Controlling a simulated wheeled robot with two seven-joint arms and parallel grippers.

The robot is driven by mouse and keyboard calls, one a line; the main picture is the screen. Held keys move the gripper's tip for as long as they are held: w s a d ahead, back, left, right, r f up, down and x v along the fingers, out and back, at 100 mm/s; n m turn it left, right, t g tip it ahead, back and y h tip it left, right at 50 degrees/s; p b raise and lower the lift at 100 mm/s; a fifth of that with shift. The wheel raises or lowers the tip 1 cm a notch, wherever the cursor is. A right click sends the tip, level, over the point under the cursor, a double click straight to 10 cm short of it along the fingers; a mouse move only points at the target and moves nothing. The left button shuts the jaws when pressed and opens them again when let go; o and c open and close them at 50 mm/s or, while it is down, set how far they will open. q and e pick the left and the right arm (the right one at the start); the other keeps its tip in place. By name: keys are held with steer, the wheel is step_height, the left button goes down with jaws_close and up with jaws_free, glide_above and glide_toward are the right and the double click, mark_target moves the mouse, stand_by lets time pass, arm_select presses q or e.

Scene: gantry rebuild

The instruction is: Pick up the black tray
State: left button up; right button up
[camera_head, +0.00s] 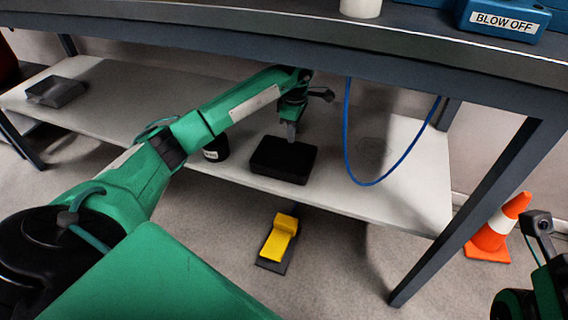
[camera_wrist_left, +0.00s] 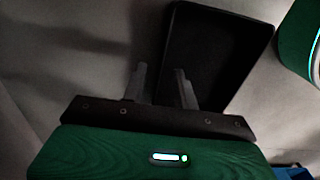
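The black tray (camera_head: 283,160) lies on the white lower shelf under the workbench, near the middle of the head view. In the left wrist view the tray (camera_wrist_left: 215,50) shows its raised rim and dark inside. My left gripper (camera_head: 291,136) reaches in under the bench top and points down at the tray's far edge. In the left wrist view its two fingers (camera_wrist_left: 161,78) are apart with nothing between their tips. One finger lies left of the tray's rim and the other overlaps the tray; I cannot tell whether they touch it.
The bench top (camera_head: 300,40) hangs above my left arm. A blue hose (camera_head: 347,130) loops down right of the tray. A black labelled container (camera_head: 216,148) stands left of it, and a grey box (camera_head: 55,91) farther left. A yellow pedal (camera_head: 279,238) and an orange cone (camera_head: 497,228) are on the floor.

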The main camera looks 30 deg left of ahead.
mark_target(284, 159)
arm_select(q)
step_height(284, 159, down, 4)
steer(key=shift+f+b, duration=0.2)
steer(key=shift+b, duration=0.85)
steer(key=shift+a, duration=0.1)
steer(key=shift+s, duration=0.1)
steer(key=shift+c, duration=0.2)
jaws_close()
